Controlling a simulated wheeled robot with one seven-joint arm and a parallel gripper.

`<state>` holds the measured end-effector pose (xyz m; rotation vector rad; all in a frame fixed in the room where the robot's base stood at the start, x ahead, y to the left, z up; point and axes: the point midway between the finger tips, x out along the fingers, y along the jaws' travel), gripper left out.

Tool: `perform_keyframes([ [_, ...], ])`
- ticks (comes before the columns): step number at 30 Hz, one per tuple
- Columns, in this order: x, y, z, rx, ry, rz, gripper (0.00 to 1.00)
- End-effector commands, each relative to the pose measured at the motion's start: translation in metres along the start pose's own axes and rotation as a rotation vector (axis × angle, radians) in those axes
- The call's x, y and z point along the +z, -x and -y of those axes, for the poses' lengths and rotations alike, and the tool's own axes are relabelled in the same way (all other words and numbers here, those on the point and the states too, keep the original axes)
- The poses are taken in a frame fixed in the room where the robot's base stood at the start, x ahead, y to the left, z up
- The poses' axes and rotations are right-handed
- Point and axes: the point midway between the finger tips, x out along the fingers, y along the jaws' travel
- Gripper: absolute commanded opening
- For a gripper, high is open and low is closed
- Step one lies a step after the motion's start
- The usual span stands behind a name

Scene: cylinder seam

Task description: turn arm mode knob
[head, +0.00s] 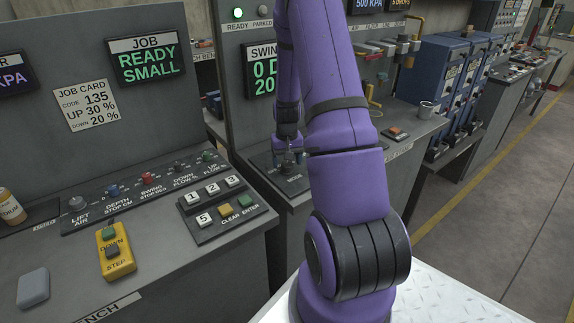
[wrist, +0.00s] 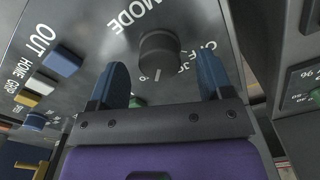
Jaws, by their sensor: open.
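The arm mode knob (wrist: 158,52) is a dark round knob with a pale pointer line, on a grey panel beside the label MODE in the wrist view. My gripper (wrist: 162,66) is open, with one blue finger on each side of the knob in the picture. Gaps show between the fingers and the knob; I cannot tell how far the fingertips are from the panel. The scale lettering beside the knob is partly hidden by the right finger. In the head view my gripper (head: 289,158) is small, low over a dark panel (head: 292,187) behind my arm; the knob is not clear there.
In the wrist view a blue button (wrist: 63,61), a yellow button (wrist: 27,99) and others sit left of the knob. A green button (wrist: 135,102) shows between the fingers. In the head view a bench with a keypad (head: 217,207) and a yellow step pendant (head: 115,252) stands left.

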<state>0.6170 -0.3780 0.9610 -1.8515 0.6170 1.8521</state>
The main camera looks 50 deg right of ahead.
Motion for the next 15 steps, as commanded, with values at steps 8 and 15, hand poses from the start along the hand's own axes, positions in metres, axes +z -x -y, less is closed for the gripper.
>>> perform_keyframes([
  [8,-0.001,0.053,0.0,0.0,-0.001,-0.005,0.73],
  [15,0.0,0.081,0.0,0.0,0.0,-0.002,0.73],
])
